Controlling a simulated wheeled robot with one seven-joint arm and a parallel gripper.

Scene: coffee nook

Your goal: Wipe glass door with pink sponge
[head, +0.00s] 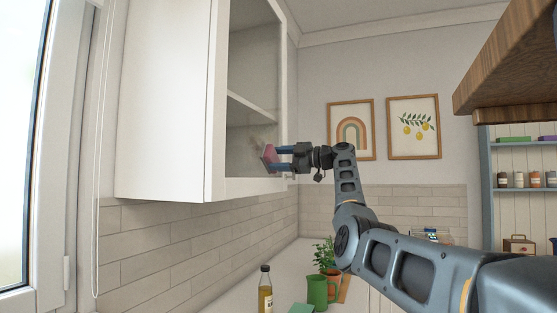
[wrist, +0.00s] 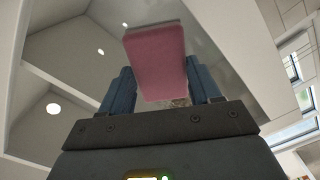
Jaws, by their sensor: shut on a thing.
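The pink sponge (head: 269,155) is held between the blue fingers of my gripper (head: 278,157), at the lower part of the cabinet's glass door (head: 252,75). In the wrist view the pink sponge (wrist: 156,62) sticks out past the fingers of my gripper (wrist: 160,85), which are shut on it. The sponge's far end is at or very near the glass; I cannot tell if it touches. A brownish smudge shows on the glass beside the sponge in the head view, and part of a mark (wrist: 178,102) shows behind the sponge in the wrist view.
The white wall cabinet (head: 165,100) hangs above a counter (head: 225,295). On the counter stand a bottle (head: 265,292), a green mug (head: 318,292) and a potted plant (head: 326,255). A wooden shelf (head: 510,65) juts in at upper right. Two framed pictures hang behind my arm.

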